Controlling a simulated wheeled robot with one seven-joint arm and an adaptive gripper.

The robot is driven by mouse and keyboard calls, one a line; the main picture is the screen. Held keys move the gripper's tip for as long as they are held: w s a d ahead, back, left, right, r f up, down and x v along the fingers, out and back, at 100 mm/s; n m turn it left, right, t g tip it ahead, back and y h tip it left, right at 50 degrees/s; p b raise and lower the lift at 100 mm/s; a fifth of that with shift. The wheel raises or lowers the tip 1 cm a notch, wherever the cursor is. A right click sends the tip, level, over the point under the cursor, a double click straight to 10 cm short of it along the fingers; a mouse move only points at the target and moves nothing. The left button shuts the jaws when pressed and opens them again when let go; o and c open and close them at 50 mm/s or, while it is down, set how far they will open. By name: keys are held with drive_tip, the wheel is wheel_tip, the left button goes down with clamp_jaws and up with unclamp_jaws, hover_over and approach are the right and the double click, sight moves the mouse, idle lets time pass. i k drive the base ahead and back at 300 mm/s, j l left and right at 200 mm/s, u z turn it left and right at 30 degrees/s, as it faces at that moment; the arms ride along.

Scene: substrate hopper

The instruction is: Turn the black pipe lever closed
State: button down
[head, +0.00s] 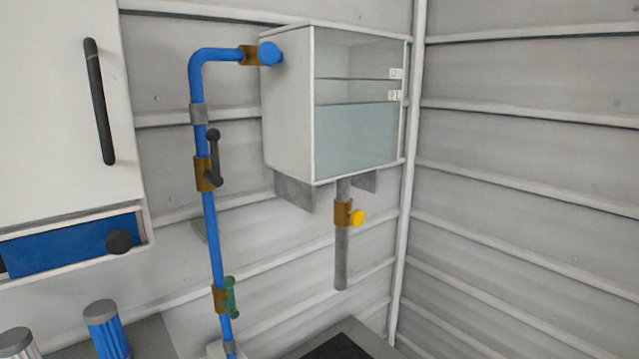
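The black pipe lever (214,158) sits on a brass valve body (204,174) on the blue vertical pipe (212,232). Its handle runs nearly upright, roughly along the pipe and just to its right, with a round knob at the top. My gripper is not in the head view, so its place relative to the lever is not shown.
A green lever (231,297) is lower on the same pipe. A glass-fronted tank (358,137) hangs at right, with a yellow knob (357,217) on its outlet pipe. A white cabinet (50,120) with a black handle stands at left.

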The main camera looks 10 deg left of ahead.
sight(213, 134)
drive_tip(key=u, duration=1.35)
